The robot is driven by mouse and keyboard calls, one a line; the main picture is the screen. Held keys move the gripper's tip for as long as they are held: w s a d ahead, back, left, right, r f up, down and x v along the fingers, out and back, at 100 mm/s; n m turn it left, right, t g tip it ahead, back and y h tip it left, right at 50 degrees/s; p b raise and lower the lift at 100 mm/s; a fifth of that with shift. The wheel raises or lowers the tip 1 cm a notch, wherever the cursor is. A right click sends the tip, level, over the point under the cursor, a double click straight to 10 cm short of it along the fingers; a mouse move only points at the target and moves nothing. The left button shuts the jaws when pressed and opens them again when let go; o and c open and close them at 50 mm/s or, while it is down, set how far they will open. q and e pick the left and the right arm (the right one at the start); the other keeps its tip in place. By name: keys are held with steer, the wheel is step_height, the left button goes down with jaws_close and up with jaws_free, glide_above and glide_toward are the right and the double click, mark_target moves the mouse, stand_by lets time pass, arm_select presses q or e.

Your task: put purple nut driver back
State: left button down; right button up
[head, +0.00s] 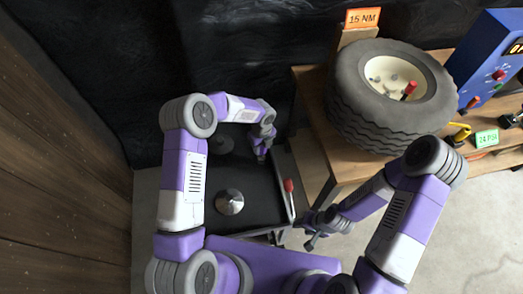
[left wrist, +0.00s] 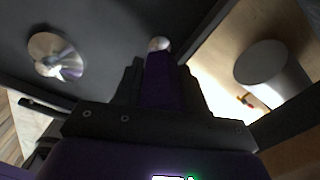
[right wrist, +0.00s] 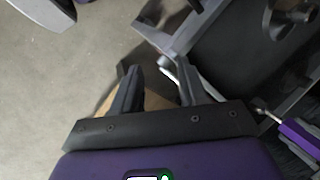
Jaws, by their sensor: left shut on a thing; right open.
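My left gripper (head: 262,154) is over the black cart tray (head: 262,205) near its right side. In the left wrist view it is shut on the purple nut driver (left wrist: 160,80), whose handle sits between the dark fingers. A round shiny tip shows just beyond the fingers. My right gripper (head: 312,236) is low beside the cart's near right corner. In the right wrist view its fingers (right wrist: 157,90) are apart with nothing held between them. The nut driver is hard to make out in the head view.
A shiny metal cone (head: 229,202) and a darker round piece (head: 221,144) are on the tray. A red-handled tool (head: 289,186) is at its right edge. A wooden bench (head: 345,170) on the right bears a tyre (head: 385,130), an orange sign (head: 362,18) and a blue device (head: 492,62).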

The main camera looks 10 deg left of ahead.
arm_select(q)
step_height(320, 180, down, 2)
steer(key=shift+f, duration=0.1)
steer(key=c, duration=1.1)
jaws_free()
steer(key=shift+f+b, duration=0.1)
steer(key=shift+b, duration=0.2)
steer(key=o, duration=0.5)
steer(key=shift+c, duration=0.2)
